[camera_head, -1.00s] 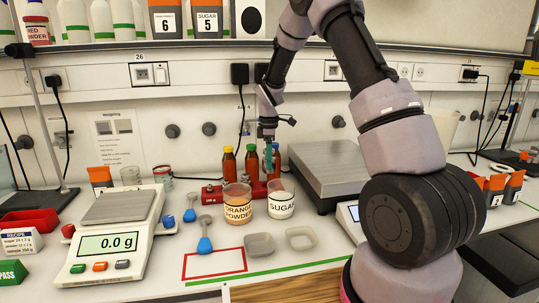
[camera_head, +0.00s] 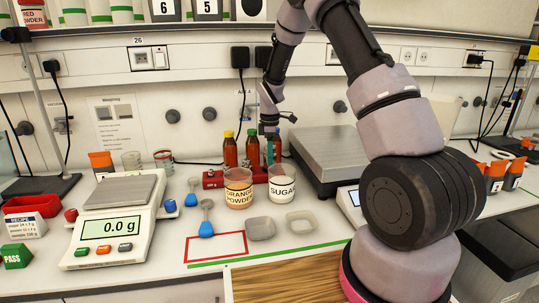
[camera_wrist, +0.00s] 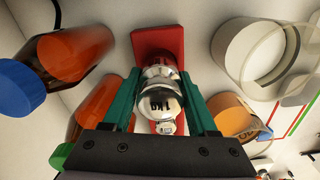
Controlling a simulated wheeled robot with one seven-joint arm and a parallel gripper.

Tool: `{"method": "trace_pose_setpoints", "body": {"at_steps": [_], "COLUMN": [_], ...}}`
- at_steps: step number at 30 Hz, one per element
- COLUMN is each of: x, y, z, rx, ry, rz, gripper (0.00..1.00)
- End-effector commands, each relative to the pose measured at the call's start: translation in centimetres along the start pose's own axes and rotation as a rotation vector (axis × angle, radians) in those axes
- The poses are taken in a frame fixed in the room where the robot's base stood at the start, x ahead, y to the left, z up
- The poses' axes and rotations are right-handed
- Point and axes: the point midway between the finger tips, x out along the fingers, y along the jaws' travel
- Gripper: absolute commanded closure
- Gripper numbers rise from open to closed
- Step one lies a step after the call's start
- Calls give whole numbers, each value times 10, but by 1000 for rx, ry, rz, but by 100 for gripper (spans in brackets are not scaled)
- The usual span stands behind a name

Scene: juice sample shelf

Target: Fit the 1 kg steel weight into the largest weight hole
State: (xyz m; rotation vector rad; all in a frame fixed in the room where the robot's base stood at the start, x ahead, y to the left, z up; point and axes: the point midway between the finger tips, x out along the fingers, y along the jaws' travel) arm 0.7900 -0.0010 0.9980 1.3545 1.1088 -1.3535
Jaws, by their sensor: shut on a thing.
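The shiny steel weight marked 1 KG (camera_wrist: 157,104) is between the teal fingers of my gripper (camera_wrist: 160,80) in the wrist view; the fingers are shut on it. In the head view my gripper (camera_head: 270,150) is over the red weight block, behind the jars, and the weight cannot be made out. The red block (camera_head: 212,180) stands on the bench; it also shows below the weight in the wrist view (camera_wrist: 157,42). A smaller silver weight (camera_wrist: 167,128) shows beside the held one. The largest hole is hidden, so I cannot tell whether the weight is in it.
Brown bottles (camera_head: 230,152) stand close behind the block. An orange powder jar (camera_head: 238,190) and a sugar jar (camera_head: 282,186) stand in front. A balance (camera_head: 120,222) is at left, a large steel-topped scale (camera_head: 325,155) at right.

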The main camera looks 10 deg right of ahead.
Motion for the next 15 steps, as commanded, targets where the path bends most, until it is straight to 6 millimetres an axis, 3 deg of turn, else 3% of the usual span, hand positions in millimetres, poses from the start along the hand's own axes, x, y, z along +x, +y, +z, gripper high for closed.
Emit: {"method": "trace_pose_setpoints", "body": {"at_steps": [15], "x": [2], "y": [0], "z": [-2], "rx": [-2], "ry": [1], "rz": [1], "gripper": [100]}}
